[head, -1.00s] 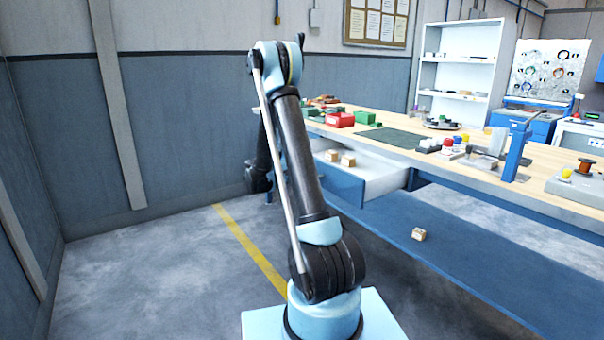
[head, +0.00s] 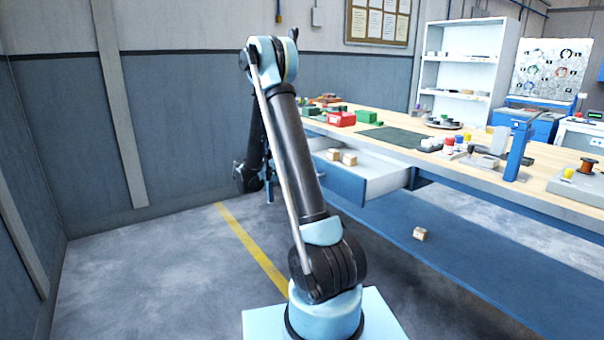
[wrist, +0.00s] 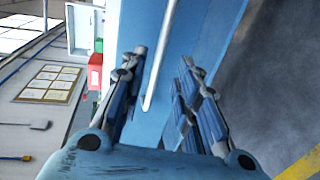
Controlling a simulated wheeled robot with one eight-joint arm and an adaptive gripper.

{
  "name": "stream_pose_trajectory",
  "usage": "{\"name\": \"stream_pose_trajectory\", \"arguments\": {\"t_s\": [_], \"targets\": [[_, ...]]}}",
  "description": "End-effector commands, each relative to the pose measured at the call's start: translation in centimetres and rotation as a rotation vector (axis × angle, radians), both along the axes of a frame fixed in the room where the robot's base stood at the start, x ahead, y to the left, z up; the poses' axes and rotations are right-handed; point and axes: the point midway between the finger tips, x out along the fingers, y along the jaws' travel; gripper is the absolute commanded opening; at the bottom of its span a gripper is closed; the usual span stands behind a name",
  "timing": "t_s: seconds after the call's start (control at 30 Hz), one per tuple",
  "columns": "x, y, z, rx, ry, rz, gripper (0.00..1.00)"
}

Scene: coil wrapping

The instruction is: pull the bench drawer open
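The bench drawer (head: 385,182) stands pulled out from under the bench top, its blue front facing my arm. Two small tan boxes (head: 341,157) lie inside it. In the wrist view the blue drawer front (wrist: 205,30) fills the middle, with its pale bar handle (wrist: 161,60). My gripper (wrist: 163,62) is open, its two fingers apart on either side of the handle's line. The handle appears clear of both fingers; its depth relative to the fingertips is hard to tell. In the head view my arm hides most of the gripper.
The wooden bench top (head: 475,163) carries a red box (head: 341,119), a green mat (head: 395,136) and a blue post (head: 519,150). A small box (head: 420,233) lies on the blue lower shelf (head: 450,250). Floor left of the drawer, around the yellow line (head: 250,245), is clear.

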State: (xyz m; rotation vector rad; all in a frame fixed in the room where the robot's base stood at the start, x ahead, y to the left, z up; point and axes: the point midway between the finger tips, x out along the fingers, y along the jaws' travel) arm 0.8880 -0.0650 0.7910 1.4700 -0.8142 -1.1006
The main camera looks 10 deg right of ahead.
Motion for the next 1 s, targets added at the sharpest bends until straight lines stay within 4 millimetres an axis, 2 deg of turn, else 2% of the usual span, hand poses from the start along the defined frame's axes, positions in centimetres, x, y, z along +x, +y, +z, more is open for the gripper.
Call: {"name": "stream_pose_trajectory", "arguments": {"t_s": [0.03,0.2,0.4,0.8,1.0], "targets": [[-0.3,1.1,0.2,0.000,0.000,0.004,0.29],[-1.3,3.7,0.8,0.001,0.000,0.002,0.29],[-2.0,5.6,1.1,0.001,0.000,0.001,0.29],[-2.2,6.1,1.3,0.001,0.001,-0.001,0.29],[-2.8,5.4,1.8,0.024,0.009,-0.005,0.29]]}}
